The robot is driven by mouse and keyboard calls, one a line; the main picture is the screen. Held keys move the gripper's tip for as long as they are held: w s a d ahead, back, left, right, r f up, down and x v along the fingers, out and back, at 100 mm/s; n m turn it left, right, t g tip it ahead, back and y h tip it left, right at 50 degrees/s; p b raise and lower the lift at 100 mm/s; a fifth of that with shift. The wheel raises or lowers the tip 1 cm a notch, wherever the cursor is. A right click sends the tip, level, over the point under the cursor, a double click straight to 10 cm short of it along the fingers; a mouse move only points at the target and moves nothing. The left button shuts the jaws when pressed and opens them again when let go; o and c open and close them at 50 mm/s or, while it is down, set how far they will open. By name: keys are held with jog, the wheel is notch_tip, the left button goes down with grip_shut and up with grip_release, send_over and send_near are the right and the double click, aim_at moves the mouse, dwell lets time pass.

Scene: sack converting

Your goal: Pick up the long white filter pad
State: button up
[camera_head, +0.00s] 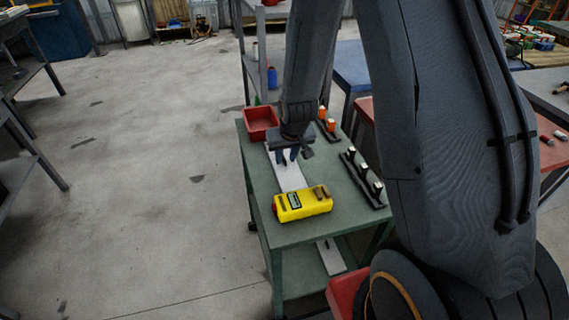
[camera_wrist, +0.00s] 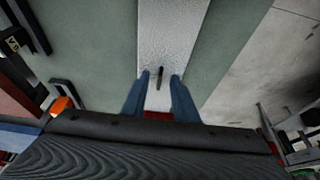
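The long white filter pad (camera_head: 289,176) lies on the green table top, running away from me. In the wrist view the pad (camera_wrist: 172,35) stretches up from between the fingers, with a small dark mark or slot on it. My gripper (camera_head: 287,156) is over the pad's far part and hides some of it. In the wrist view my gripper (camera_wrist: 160,78) has its two blue fingers apart, with the pad's surface showing between them. I cannot tell whether the fingers touch the pad.
A yellow device (camera_head: 303,203) sits at the pad's near end. A red bin (camera_head: 261,120) stands at the table's far left corner. The table's (camera_head: 262,190) left strip is clear.

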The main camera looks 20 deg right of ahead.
jog(key=shift+w+f, duration=0.1)
jog(key=shift+f, duration=0.15)
grip_shut()
